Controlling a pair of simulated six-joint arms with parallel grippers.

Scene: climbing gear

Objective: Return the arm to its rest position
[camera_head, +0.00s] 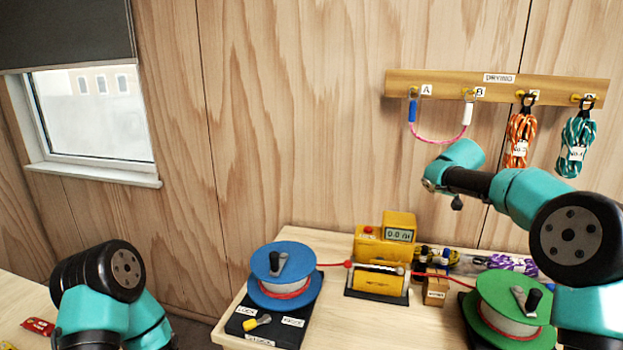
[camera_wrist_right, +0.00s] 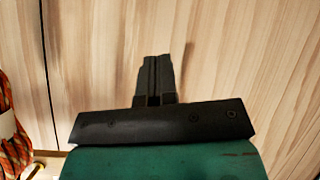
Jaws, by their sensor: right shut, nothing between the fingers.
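My right arm (camera_head: 515,190) reaches in from the right, in front of the wood-panelled wall and below the drying rail. In the right wrist view my right gripper (camera_wrist_right: 154,75) has its two dark fingers pressed together with nothing between them. Bare wall lies behind the fingers. In the head view the fingers are hard to make out at the teal wrist (camera_head: 460,160). My left arm (camera_head: 100,300) is folded at the lower left; its gripper is out of the picture.
The drying rail (camera_head: 440,84) holds a pink cord, an orange rope (camera_head: 520,138) and a teal rope (camera_head: 577,145). Below stand a blue spool (camera_head: 285,262), a yellow meter (camera_head: 385,240) and a green spool (camera_head: 513,300) on the table. A red cord runs between the spools.

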